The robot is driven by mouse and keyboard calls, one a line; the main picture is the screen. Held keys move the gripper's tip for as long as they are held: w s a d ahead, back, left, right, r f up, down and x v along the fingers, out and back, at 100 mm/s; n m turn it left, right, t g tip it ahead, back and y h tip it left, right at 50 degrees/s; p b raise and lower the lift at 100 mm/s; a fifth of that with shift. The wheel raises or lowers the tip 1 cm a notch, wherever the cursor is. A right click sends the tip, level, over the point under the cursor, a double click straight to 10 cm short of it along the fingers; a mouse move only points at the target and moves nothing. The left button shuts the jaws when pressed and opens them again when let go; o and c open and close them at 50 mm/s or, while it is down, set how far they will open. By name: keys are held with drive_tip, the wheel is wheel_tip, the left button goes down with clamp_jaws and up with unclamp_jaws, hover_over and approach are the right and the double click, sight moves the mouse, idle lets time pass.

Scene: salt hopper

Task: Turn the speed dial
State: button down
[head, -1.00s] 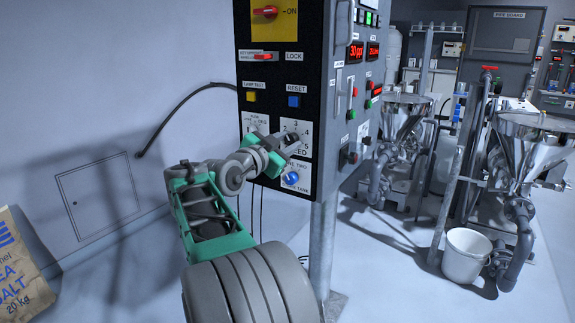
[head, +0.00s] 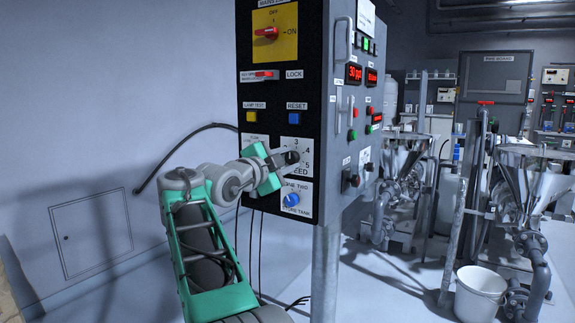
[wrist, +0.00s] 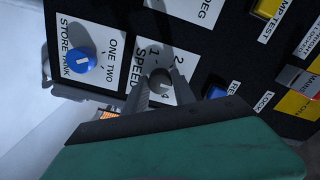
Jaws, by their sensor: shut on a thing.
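The speed dial (wrist: 160,78) is a dark round knob on a white plate with numbers and the word SPEED. In the wrist view my gripper (wrist: 159,88) has one finger on each side of the knob and is shut on it. In the head view my gripper (head: 282,160) reaches the speed plate (head: 297,146) on the front of the black panel, and its fingers hide part of the dial. The dial's pointer is not clear to see.
The blue store tank knob (head: 291,199) sits just below the speed plate. A blue reset button (head: 297,117) and a yellow lamp test button (head: 251,117) are above. A red switch (head: 266,32) is higher up. A white bucket (head: 481,293) stands on the floor at right.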

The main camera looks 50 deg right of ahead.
drive_tip(key=c, duration=1)
unclamp_jaws()
drive_tip(key=shift+c, duration=0.2)
drive_tip(key=a, duration=0.7)
drive_tip(key=shift+s+a+p, duration=0.4)
drive_tip(key=shift+w, duration=0.1)
